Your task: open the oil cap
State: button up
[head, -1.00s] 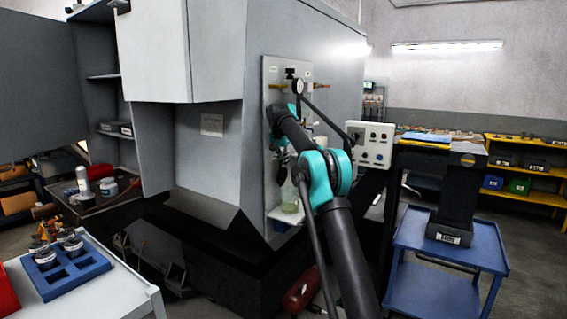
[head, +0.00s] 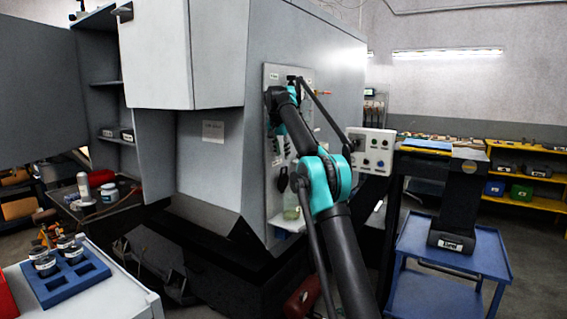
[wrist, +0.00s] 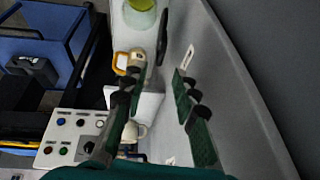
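My gripper (wrist: 156,72) is open and empty in the wrist view, its two dark green-padded fingers apart with grey machine wall between them. In the head view my arm covers much of the grey service panel (head: 272,82) on the machine's side. A clear vessel with yellow-green liquid (wrist: 139,12) sits on this panel; it also shows in the head view (head: 291,207). Near the left finger are a yellow-ringed fitting (wrist: 121,63) and a cream cup-like part (wrist: 134,130). A black oval part (wrist: 163,36) stands beside the vessel. I cannot tell which part is the oil cap.
A control box with buttons (head: 371,150) juts out right of the panel. A blue cart (head: 415,265) stands at the right, and a white table (head: 105,295) with a blue holder (head: 66,277) at the front left. The open machine door (head: 35,90) is far left.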

jog(key=shift+v, duration=1.45)
jog(key=shift+d, duration=0.1)
jog(key=s+d+f+n, duration=0.1)
jog(key=s+d+f, duration=0.2)
jog(key=s+f, duration=0.3)
jog(key=s+d+f+n+y, duration=0.1)
jog(key=s+d+f+n, duration=0.2)
jog(key=s, duration=0.4)
jog(key=s+d+f, duration=0.4)
jog(key=s+f, duration=0.1)
jog(key=s, duration=0.2)
jog(key=s+d+f+n, duration=0.1)
jog(key=s+f, duration=0.7)
jog(key=s, duration=0.4)
jog(key=s+d+f+n, duration=0.1)
jog(key=s+d+f, duration=0.1)
jog(key=s+f, duration=0.6)
jog(key=s+d+f+n, duration=0.1)
jog(key=s+f, duration=0.7)
jog(key=s, duration=0.8)
jog(key=shift+s+f+y, duration=0.15)
jog(key=shift+s+y, duration=0.15)
jog(key=shift+s, duration=0.05)
